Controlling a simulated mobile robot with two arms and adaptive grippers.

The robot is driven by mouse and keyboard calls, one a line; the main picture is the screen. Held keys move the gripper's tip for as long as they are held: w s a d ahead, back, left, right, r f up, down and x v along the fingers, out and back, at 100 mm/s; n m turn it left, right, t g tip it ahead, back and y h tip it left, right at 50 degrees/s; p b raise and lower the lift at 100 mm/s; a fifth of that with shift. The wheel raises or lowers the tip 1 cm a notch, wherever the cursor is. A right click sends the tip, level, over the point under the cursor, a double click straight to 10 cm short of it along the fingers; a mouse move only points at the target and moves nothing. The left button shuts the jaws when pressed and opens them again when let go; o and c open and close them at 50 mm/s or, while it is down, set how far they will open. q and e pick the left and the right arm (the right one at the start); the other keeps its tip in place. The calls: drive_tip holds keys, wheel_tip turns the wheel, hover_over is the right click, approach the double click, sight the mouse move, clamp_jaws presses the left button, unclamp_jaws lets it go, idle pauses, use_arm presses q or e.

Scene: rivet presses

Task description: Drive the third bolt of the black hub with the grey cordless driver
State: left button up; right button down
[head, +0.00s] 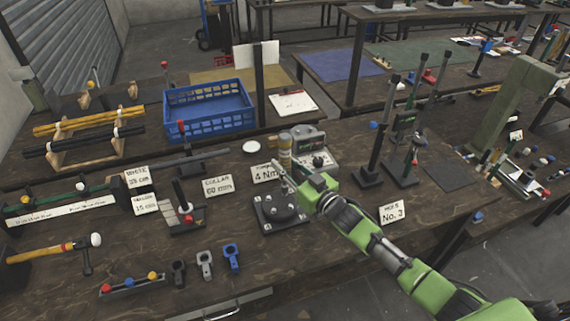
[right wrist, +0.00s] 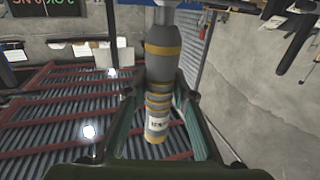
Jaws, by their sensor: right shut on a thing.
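The grey cordless driver (head: 285,147), with yellow bands, stands roughly upright above the bench. My right gripper (head: 290,172) is shut on it from the right. In the right wrist view the driver (right wrist: 159,95) sits between the two fingers of the right gripper (right wrist: 156,112), with a white label on its body. The black hub (head: 281,208) rests on a dark square plate just below the driver and gripper. The driver's lower end is hidden by the gripper, so I cannot tell if it touches a bolt. The hub's bolts are too small to tell apart. My left gripper is not in view.
A grey box with a dial (head: 314,158) stands close behind the driver. A "4 Nm" card (head: 266,174) lies left of it. Dark upright stands (head: 376,140) rise at the right. Grey and blue clamps (head: 231,257) lie front left. The bench front right of the hub looks clear.

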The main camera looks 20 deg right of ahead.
sight(289, 159)
drive_tip(key=shift+f+b, duration=0.7)
drive_tip(key=shift+f, duration=0.05)
drive_tip(key=shift+s+f, duration=0.15)
drive_tip(key=shift+f, duration=0.35)
idle(0.9)
idle(1.0)
drive_tip(key=shift+r, duration=0.15)
drive_tip(key=shift+r+p, duration=0.45)
drive_tip(key=shift+p, duration=0.2)
wheel_tip(289, 159, up, 5)
drive_tip(key=p, duration=0.3)
drive_tip(key=shift+f+p, duration=0.1)
drive_tip(key=shift+p, duration=0.25)
